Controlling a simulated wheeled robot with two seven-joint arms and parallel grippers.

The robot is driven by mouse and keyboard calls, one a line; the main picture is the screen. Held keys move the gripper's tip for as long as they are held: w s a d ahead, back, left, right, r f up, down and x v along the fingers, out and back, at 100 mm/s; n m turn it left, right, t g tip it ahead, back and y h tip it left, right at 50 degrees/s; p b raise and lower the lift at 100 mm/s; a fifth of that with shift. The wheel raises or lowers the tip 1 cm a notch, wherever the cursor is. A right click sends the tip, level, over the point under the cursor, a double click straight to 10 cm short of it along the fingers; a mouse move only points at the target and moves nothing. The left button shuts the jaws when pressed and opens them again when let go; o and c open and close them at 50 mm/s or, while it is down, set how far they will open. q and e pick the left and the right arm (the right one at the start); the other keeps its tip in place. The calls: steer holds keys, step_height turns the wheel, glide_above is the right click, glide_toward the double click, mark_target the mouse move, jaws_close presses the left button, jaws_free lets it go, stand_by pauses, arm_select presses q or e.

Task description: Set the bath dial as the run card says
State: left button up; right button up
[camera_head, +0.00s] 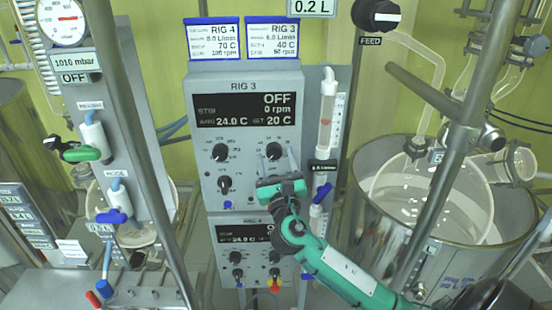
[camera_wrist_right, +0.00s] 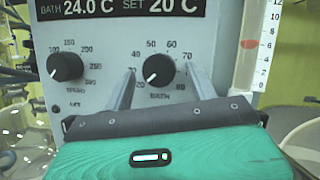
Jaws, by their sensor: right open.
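The RIG 3 control box (camera_head: 246,84) reads OFF, 0 rpm, bath 24.0 C and set 20 C. Its bath dial (camera_head: 274,151) is a black knob at the right, also in the right wrist view (camera_wrist_right: 158,70), where its white mark points down-left. The RIG 3 run card (camera_head: 272,42) above the box appears to read bath 40 C; the RIG 4 card (camera_head: 214,42) beside it reads 70 C. My right gripper (camera_head: 275,166) is open in front of the dial. In the wrist view its two fingers (camera_wrist_right: 163,78) stand either side of the knob; contact is not clear. My left gripper is not seen.
Another knob (camera_wrist_right: 66,66) sits left of the dial. A flow tube (camera_head: 327,115) stands close to the box's right. The RIG 4 box (camera_head: 222,236) is below. A steel bath (camera_head: 378,215) with a glass vessel stands right, behind a slanting post (camera_head: 455,160).

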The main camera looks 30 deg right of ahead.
steer(key=c, duration=1)
